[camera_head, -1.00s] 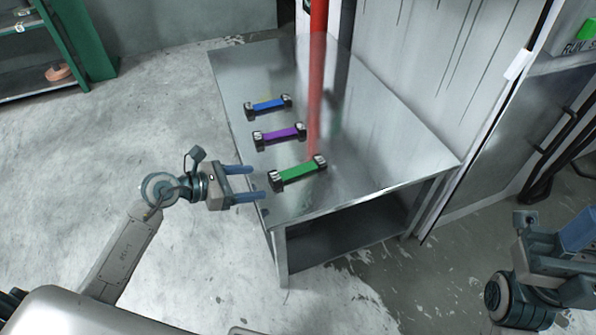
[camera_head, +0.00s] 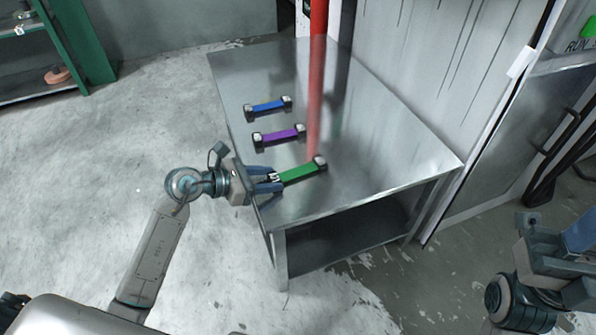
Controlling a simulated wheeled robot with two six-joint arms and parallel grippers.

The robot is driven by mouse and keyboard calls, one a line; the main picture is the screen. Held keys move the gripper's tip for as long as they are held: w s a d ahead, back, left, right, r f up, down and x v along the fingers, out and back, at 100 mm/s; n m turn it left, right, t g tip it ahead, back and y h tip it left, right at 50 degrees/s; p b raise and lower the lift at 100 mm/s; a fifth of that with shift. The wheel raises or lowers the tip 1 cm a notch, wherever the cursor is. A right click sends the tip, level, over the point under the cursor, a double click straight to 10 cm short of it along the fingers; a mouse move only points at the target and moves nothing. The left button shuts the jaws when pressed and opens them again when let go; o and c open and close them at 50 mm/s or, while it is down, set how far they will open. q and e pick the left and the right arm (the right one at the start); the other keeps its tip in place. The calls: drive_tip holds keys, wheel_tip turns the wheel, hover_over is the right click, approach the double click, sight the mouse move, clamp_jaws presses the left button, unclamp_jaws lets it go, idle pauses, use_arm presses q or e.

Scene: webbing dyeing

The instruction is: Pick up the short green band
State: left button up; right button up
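The short green band (camera_head: 298,173) lies near the table's front left edge, with a clamp-like block at each end. My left gripper (camera_head: 279,179) has its blue fingers on both sides of the band's left end block and looks shut on it. The fingers partly hide that block. The band appears to rest on the table still. My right gripper (camera_head: 580,233) is at the right picture edge, far from the table and partly cut off; its finger gap does not show.
A purple band (camera_head: 280,135) and a blue band (camera_head: 268,106) lie farther back on the metal table (camera_head: 375,150). The table's right half is clear. A green shelf (camera_head: 85,45) stands at the far left.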

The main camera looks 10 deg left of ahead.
use_arm(q)
drive_tip(key=c, duration=0.3)
